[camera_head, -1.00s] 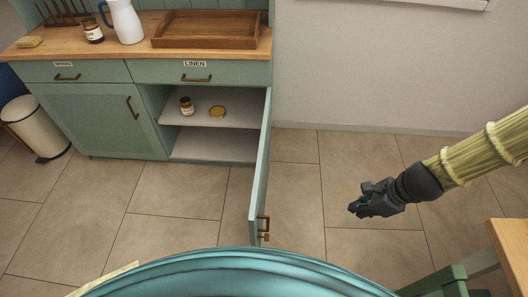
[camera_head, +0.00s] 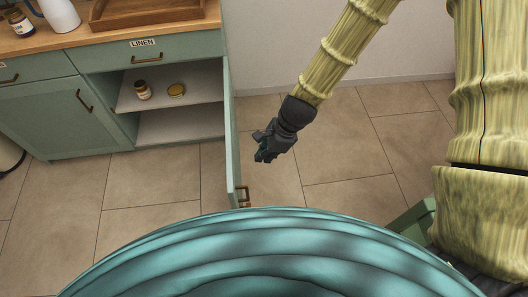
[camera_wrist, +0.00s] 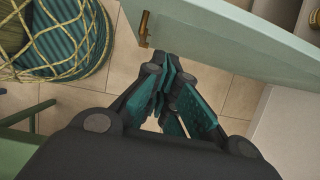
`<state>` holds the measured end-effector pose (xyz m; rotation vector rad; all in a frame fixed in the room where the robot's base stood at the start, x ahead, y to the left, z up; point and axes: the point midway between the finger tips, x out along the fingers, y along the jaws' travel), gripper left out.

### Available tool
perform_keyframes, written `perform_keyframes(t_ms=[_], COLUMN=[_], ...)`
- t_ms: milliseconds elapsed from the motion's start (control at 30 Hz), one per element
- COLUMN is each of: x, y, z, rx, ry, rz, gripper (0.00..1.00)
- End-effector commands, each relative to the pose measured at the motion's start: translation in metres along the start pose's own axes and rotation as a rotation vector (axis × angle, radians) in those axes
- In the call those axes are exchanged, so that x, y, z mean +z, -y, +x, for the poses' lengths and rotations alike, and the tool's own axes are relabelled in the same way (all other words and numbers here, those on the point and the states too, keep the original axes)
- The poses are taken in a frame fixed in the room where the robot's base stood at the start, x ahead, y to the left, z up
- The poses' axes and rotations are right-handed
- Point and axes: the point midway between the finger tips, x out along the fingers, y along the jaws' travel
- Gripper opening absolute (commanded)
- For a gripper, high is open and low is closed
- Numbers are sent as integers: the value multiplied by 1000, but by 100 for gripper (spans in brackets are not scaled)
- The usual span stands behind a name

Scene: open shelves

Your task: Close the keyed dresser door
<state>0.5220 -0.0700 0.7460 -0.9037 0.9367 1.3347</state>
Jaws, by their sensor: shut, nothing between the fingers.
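The green dresser door (camera_head: 232,135) stands wide open, swung out from the right side of the dresser (camera_head: 55,112). A brass handle with what looks like a key sits near the door's free edge (camera_head: 243,195). My gripper (camera_head: 263,155) is shut and empty, just right of the door's outer face. In the wrist view the closed fingertips (camera_wrist: 170,60) point toward the door (camera_wrist: 225,35), with the brass fitting (camera_wrist: 144,28) a little ahead and to the left. I cannot tell whether the fingers touch the door.
A wooden tray (camera_head: 150,12) and a white jug (camera_head: 58,14) stand on top. Tiled floor (camera_head: 340,150) is free right of the door.

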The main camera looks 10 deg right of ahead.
Motion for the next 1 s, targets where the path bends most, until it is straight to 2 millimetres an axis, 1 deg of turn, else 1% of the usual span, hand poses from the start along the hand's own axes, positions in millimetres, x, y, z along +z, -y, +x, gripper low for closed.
perform_keyframes(t_ms=[33,667,800,1000], x=[0,2,19,34], y=[-1,-1,-1,0], z=[6,72,78,84], rx=[3,3,2,2], ry=[0,0,0,0], rz=[0,-1,-5,-4], gripper=[0,0,0,0])
